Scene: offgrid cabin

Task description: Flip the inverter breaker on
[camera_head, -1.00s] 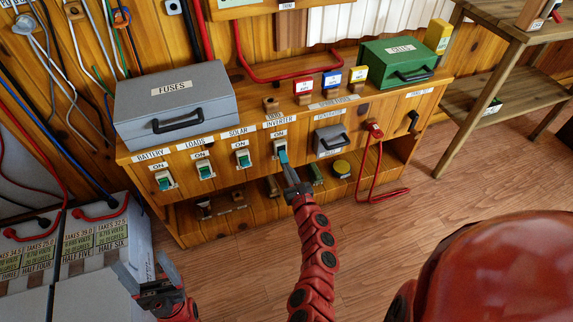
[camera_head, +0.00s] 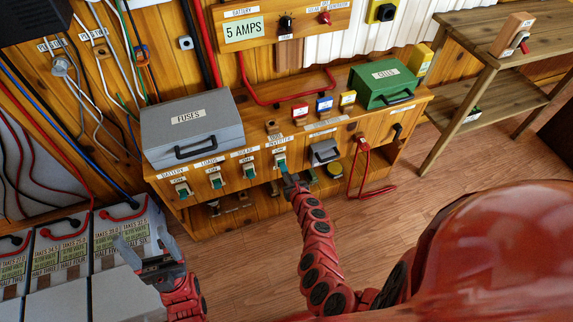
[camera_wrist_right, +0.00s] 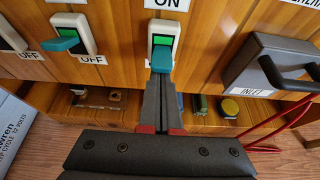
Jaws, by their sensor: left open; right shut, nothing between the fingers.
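The inverter breaker (camera_head: 280,163) is a pale switch with a teal lever on the wooden cabinet front, below the INVERTER label. In the right wrist view, the inverter breaker (camera_wrist_right: 164,36) has an ON label above it and a green patch showing, with its lever at the lower part. My right gripper (camera_head: 288,179) is shut and empty, its fingertips just below the lever; I cannot tell whether they touch it. In the right wrist view, the right gripper (camera_wrist_right: 160,82) hides what lies below the switch. My left gripper (camera_head: 148,249) is open and empty near the batteries.
Battery, loads and solar breakers (camera_head: 248,171) stand left of the inverter breaker. A grey inlet box (camera_head: 325,152) and a red cable (camera_head: 363,170) are to its right. A grey fuses box (camera_head: 191,125) and green box (camera_head: 385,83) sit on the cabinet top. Open floor lies in front.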

